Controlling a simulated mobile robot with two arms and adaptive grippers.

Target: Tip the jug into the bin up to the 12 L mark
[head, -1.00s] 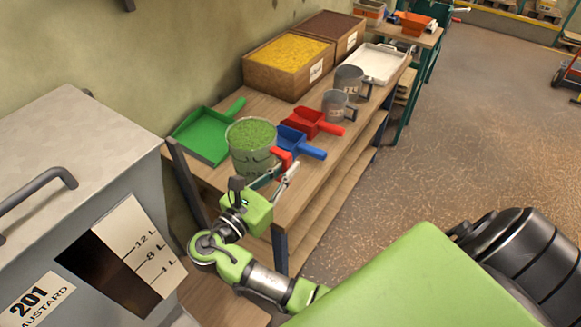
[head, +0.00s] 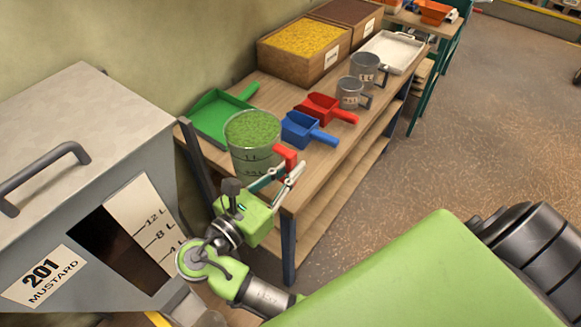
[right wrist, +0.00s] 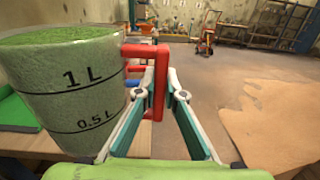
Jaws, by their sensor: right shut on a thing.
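The jug (head: 250,160) is a clear, upright vessel filled to near its rim with green granules. It has a red handle, and 1 L and 0.5 L marks show on it in the right wrist view (right wrist: 75,90). My right gripper (head: 294,168) is shut on the red handle (right wrist: 158,85). The jug is at the bench's near end; whether its base is clear of the top I cannot tell. The grey bin (head: 80,125), labelled 201 MUSTARD, stands at the left. Its window (head: 112,252) is dark beside a 4, 8 and 12 L scale. My left gripper is out of view.
The wooden bench (head: 275,95) carries a green dustpan (head: 215,112), a blue scoop (head: 302,128), a red scoop (head: 322,107), two grey jugs, a white tray (head: 392,52) and boxes of yellow and brown material. Open floor (head: 450,150) lies to the right.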

